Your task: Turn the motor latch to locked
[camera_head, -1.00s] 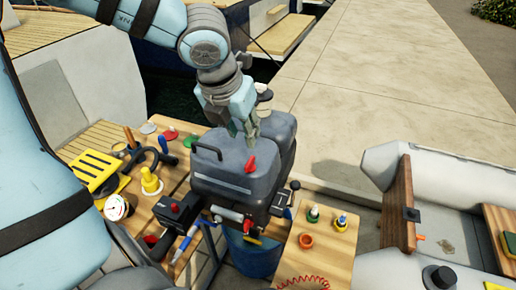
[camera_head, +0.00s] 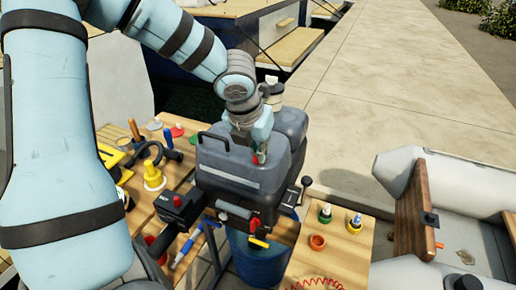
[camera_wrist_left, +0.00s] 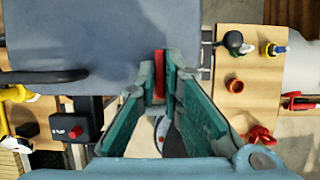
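In the left wrist view the latch (camera_wrist_left: 160,73) stands upright in the picture between my left fingertips. My left gripper (camera_head: 257,150) reaches down over it from above. In the left wrist view its teal fingers (camera_wrist_left: 160,85) sit close against both sides of the latch, with no clear gap. The gripper hides most of the latch in the head view. My right gripper is in neither view.
A black control box (camera_head: 177,210) and a black-knobbed lever (camera_head: 306,181) flank the motor. A wooden bench (camera_head: 160,201) with a yellow cone (camera_head: 152,178) lies left. A wooden board with an orange cup (camera_head: 317,242) lies right. A blue bucket (camera_head: 258,264) is below.

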